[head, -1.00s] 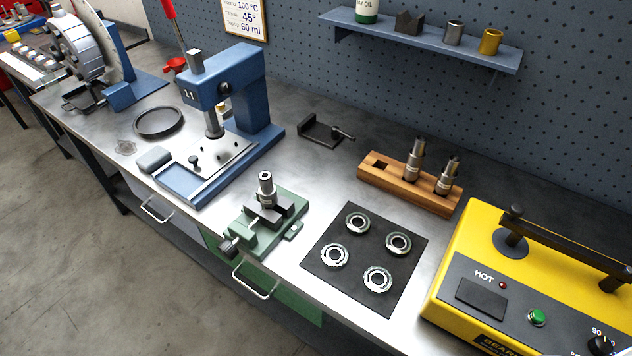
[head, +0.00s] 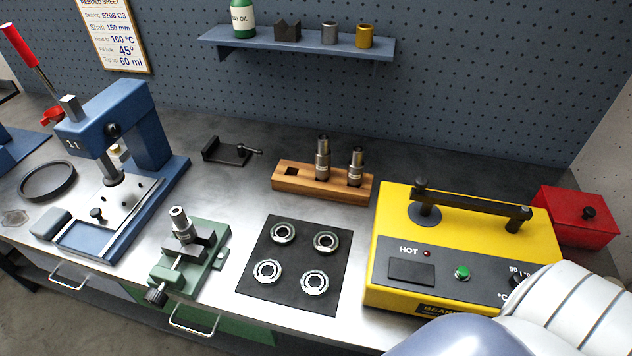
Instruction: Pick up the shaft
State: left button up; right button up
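Several stepped metal shafts are in view. One shaft (head: 181,224) stands upright in the jaws of the green vise (head: 208,262). Two more, a taller shaft (head: 322,158) and a shorter shaft (head: 356,166), stand upright in the wooden rack (head: 290,184). The rack's left square hole is empty. Neither of my grippers is in view. A white and bluish part of my arm fills the lower right corner and hides the front right of the yellow heater.
A black mat (head: 295,257) holds several bearings. The yellow heater (head: 470,240) stands right of it, with a red box (head: 575,216) behind. The blue press (head: 120,150) is at left. A wall shelf (head: 300,48) hangs above.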

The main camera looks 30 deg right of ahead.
aim_at(183, 226)
jog(key=k+j+z, duration=0.1)
jog(key=j+z, duration=0.3)
jog(key=k+j+z, duration=0.15)
jog(key=j+z, duration=0.15)
jog(key=z, duration=0.15)
